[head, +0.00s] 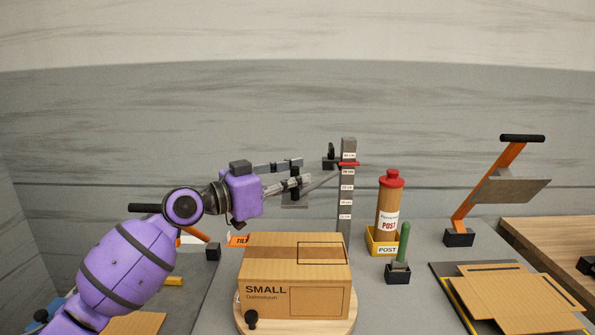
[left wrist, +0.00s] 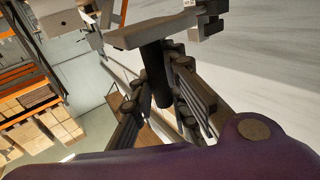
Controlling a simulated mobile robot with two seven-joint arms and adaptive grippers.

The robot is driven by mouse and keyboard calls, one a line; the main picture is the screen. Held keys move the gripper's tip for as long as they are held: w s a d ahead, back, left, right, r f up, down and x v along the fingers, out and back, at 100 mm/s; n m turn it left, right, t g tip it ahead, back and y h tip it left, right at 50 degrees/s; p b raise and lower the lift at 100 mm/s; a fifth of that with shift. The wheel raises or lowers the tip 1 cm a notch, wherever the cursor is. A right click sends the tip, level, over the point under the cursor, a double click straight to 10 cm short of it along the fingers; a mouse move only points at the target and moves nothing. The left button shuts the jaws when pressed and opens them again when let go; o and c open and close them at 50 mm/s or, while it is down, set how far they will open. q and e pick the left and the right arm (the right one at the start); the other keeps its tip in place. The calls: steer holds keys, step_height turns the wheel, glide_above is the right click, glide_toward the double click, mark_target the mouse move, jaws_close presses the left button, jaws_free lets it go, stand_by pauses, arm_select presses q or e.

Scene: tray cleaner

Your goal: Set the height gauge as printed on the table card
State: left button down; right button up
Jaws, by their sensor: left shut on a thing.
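The height gauge (head: 345,208) is an upright grey post with several white labels, too small to read surely. A red marker (head: 348,164) crosses the post just below the top label. My left gripper (head: 300,186) is left of the post, at about the upper labels. In the left wrist view its fingers are closed around a black handle (left wrist: 158,80) that projects from a grey bar (left wrist: 150,33). The bar seems to belong to the gauge's slider; the join is partly hidden. I cannot make out a table card with a height. My right gripper is not in view.
A cardboard box marked SMALL (head: 265,270) sits on a round wooden board (head: 345,322) in front of the gauge. A red-capped post tube (head: 388,210), a green-handled tool (head: 403,245) and an orange lever (head: 480,195) stand to the right. Flat cardboard (head: 515,300) lies front right.

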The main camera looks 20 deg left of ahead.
arm_select(q)
step_height(320, 180, down, 9)
steer(key=b, duration=0.4)
steer(key=shift+r, duration=0.35)
steer(key=c, duration=1.7)
jaws_free()
steer(key=v, duration=1.2)
